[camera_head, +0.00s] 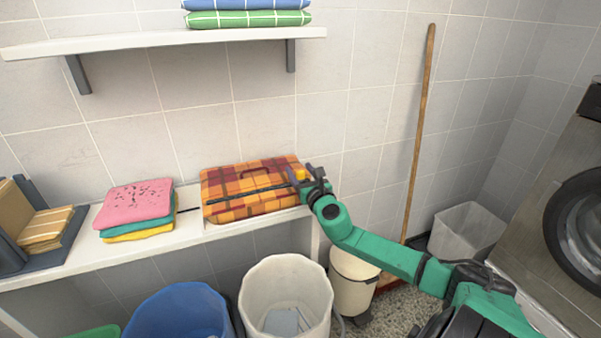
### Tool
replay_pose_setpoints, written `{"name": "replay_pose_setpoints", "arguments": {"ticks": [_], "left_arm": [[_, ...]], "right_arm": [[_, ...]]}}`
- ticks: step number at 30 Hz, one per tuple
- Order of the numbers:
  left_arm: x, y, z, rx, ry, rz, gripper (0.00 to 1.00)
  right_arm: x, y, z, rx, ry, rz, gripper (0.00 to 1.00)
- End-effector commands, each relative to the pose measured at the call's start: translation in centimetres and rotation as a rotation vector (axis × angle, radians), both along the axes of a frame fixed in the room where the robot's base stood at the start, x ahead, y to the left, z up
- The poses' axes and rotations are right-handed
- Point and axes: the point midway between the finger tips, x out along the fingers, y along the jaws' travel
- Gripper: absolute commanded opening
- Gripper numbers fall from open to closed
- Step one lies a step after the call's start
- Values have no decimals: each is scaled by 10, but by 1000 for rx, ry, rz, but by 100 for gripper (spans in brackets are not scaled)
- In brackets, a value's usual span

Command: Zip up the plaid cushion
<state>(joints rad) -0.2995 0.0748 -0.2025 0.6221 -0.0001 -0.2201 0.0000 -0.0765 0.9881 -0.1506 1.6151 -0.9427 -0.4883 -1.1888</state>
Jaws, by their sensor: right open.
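The plaid cushion (235,181), orange, red and yellow, lies on the right end of the white bench. A small yellow-orange piece (300,175), perhaps the zip's pull, shows at the cushion's right end, by my gripper. My right gripper (306,173) is open at that end, its fingers close around or beside the yellow piece; I cannot tell whether they touch it. My left gripper is not in view.
Folded pink, green and yellow towels (138,204) lie left of the cushion on the bench (190,228). A shelf (150,40) hangs above. A blue bin (180,312) and a white bin (262,280) stand in front. A broom handle (419,125) leans on the wall.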

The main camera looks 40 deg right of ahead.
Motion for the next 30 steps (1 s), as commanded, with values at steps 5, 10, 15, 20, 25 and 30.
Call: {"name": "replay_pose_setpoints", "arguments": {"ticks": [5,10,15,20,25,30], "left_arm": [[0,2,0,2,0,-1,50],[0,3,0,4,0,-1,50],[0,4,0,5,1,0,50],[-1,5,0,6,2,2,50],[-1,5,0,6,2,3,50],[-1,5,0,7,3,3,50]], "right_arm": [[0,0,0,0,0,0,46],[0,0,0,1,0,0,0],[0,0,0,1,0,0,0],[0,0,0,1,0,-1,0],[0,0,0,1,0,-1,0],[0,0,0,1,0,-1,0]]}}
